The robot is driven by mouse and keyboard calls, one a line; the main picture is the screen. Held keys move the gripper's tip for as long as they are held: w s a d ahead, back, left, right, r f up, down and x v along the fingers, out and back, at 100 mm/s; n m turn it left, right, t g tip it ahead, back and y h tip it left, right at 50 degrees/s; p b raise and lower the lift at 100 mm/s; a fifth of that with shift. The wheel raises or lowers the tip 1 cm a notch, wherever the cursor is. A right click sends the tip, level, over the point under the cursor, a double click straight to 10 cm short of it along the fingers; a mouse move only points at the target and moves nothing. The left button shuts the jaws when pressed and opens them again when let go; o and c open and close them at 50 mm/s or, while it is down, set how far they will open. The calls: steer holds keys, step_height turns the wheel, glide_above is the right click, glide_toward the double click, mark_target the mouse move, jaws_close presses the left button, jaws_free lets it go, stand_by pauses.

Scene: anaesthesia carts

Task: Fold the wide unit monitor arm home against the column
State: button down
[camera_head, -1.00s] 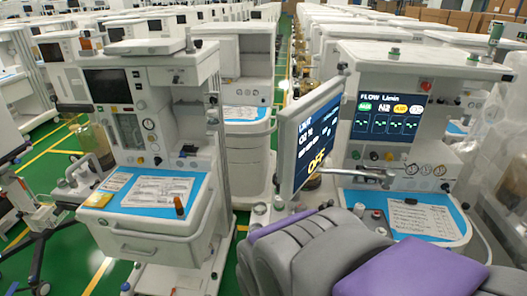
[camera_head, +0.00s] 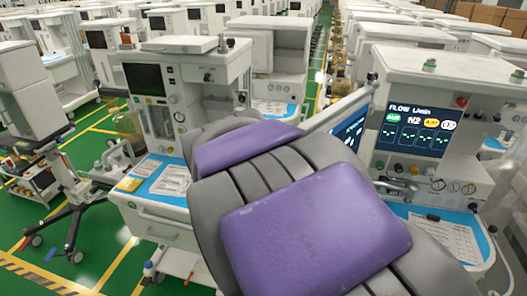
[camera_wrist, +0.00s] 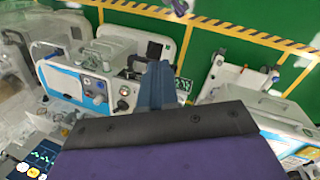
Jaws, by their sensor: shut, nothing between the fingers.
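The right-hand cart (camera_head: 455,85) carries a lit FLOW display. A flat monitor (camera_head: 350,128) with a blue screen stands at this cart's left side, mostly hidden behind my arm in the head view. A short piece of metal monitor arm (camera_head: 397,187) shows in front of the cart; its joint and column are hidden. My grey and purple arm fills the middle of the head view and hides my gripper there. In the wrist view my gripper (camera_wrist: 155,86) is a narrow blue-grey pair of fingers, shut and empty. I cannot tell its distance from the monitor.
A second cart (camera_head: 170,95) with a drawer and blue worktop (camera_head: 160,178) stands left of my arm. A wheeled stand (camera_head: 50,150) is at the far left. Rows of carts fill the back. Green floor is free at the lower left.

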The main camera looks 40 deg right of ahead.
steer(key=w+d+r+m+g+h+p, duration=0.1)
steer(key=w+d+r+m+p, duration=0.35)
steer(key=w, duration=0.35)
steer(key=w+d+r+m+g+h+p, duration=0.1)
steer(key=w+d+r+m+h+p, duration=0.15)
steer(key=w+d+r+p, duration=0.4)
steer(key=w+d+r+m+p, duration=0.1)
steer(key=w+d+m+p, duration=0.25)
steer(key=w, duration=0.55)
steer(key=s+d+f, duration=0.5)
steer(key=s+f, duration=0.2)
steer(key=f, duration=0.1)
steer(key=shift+s+d+f, duration=0.15)
steer(key=shift+d, duration=0.15)
steer(key=shift+s+d, duration=0.1)
steer(key=shift+s, duration=0.05)
